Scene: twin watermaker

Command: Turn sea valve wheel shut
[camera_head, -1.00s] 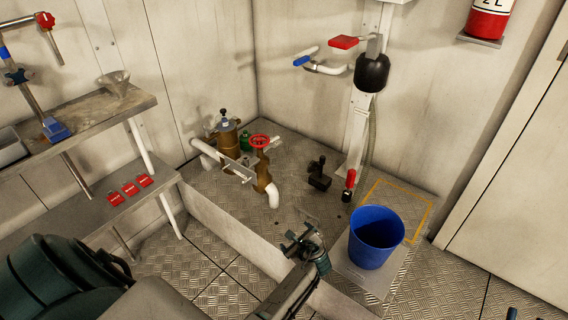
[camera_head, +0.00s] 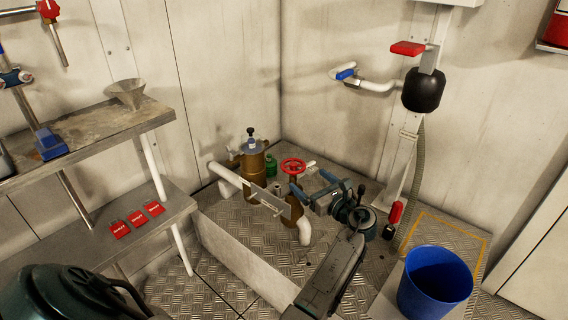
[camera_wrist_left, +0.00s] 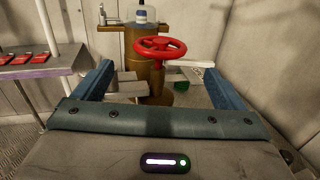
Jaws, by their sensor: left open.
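The red sea valve wheel (camera_head: 293,165) sits on top of a brass valve body (camera_head: 294,205) with a white pipe elbow below it. My left gripper (camera_head: 308,180) is open and empty, just to the right of the wheel and a little nearer to me. In the left wrist view the red wheel (camera_wrist_left: 160,47) shows ahead, between the two blue fingers (camera_wrist_left: 158,70) and apart from them. The wheel's rim and spokes are in plain sight. My right gripper is not in view.
A brass strainer (camera_head: 252,160) stands left of the valve, with a green container (camera_head: 270,164) behind. A blue bucket (camera_head: 435,283) stands at the lower right. A shelf (camera_head: 90,135) with a funnel (camera_head: 127,92) is at the left, with red tags (camera_head: 137,218) below.

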